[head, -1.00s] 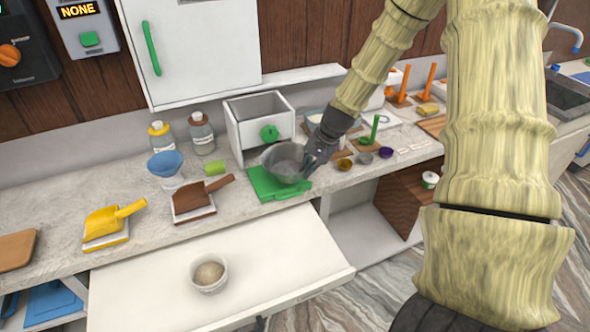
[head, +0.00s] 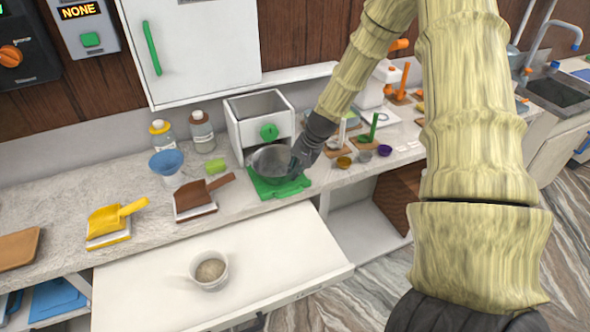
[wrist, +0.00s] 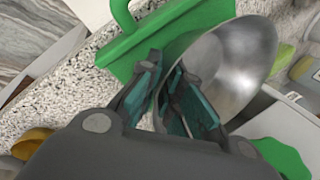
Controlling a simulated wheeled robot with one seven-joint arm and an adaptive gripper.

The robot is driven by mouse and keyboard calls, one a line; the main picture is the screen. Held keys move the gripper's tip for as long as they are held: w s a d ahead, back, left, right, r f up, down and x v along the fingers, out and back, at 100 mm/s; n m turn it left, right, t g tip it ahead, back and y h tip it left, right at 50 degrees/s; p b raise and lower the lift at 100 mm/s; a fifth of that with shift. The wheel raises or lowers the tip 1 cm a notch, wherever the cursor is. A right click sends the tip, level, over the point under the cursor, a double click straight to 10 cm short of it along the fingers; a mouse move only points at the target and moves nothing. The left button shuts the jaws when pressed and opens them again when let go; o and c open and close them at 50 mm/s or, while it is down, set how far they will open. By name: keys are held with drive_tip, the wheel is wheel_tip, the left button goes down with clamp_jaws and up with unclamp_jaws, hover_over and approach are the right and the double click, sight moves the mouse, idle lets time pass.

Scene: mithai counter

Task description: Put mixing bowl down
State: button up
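The metal mixing bowl (head: 271,161) is at the green board (head: 265,188) in front of the white box with a green knob. In the wrist view the bowl (wrist: 240,62) shows its shiny inside, and the green board (wrist: 185,32) lies behind it. My gripper (head: 299,164) is at the bowl's right side. In the wrist view my gripper's (wrist: 167,72) two fingers straddle the bowl's near rim and look closed on it. I cannot tell whether the bowl's base touches the board.
The white box (head: 241,133) stands close behind the bowl. Small cups and a green post (head: 373,127) are to the right. An open drawer (head: 150,290) holding a white cup (head: 209,272) juts out in front.

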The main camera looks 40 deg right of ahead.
drive_tip(key=o, duration=0.4)
drive_tip(key=shift+r, duration=0.1)
drive_tip(key=shift+b+v, duration=1.35)
drive_tip(key=shift+v, duration=4.55)
